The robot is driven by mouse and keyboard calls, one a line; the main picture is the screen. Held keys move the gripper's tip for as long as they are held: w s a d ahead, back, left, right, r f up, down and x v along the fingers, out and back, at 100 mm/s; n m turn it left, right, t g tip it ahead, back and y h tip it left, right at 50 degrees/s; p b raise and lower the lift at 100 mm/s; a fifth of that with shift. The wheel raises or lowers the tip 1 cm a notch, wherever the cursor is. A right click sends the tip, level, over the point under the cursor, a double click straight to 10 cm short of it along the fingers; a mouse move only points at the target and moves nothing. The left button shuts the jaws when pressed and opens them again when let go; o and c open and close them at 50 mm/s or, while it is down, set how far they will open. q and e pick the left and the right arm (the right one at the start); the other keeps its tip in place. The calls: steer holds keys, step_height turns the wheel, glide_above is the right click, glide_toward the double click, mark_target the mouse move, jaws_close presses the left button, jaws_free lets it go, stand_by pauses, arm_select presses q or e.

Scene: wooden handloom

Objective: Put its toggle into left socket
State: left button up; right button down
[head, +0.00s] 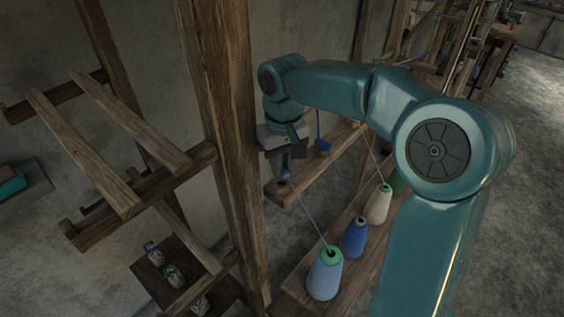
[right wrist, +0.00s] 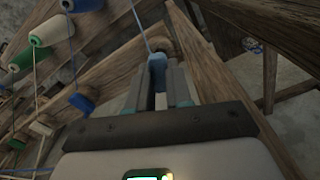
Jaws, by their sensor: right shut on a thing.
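My right gripper (head: 286,160) is at the near left end of a wooden plank (head: 308,176). It also shows in the right wrist view (right wrist: 160,92), with its fingers shut on a blue toggle (right wrist: 157,68). A pale blue thread (head: 308,217) runs from the gripper to a light blue cone (head: 325,275). A round dark socket (right wrist: 160,47) shows just beyond the toggle in the right wrist view. The toggle's tip overlaps it there, and I cannot tell whether the tip is inside. My left gripper is not in view.
A second blue toggle (head: 322,144) sits farther along the plank. Blue (head: 355,237) and cream (head: 379,204) cones stand on a lower board. A thick wooden post (head: 228,150) rises close left of the gripper. A slatted frame (head: 80,145) stands farther left.

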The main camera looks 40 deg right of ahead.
steer(key=shift+f, duration=0.15)
steer(key=shift+f+b, duration=0.65)
steer(key=shift+f, duration=0.1)
steer(key=shift+f+b, duration=0.5)
steer(key=shift+f, duration=0.25)
steer(key=shift+r, duration=0.1)
stand_by(0.3)
steer(key=shift+c, duration=2.4)
jaws_free()
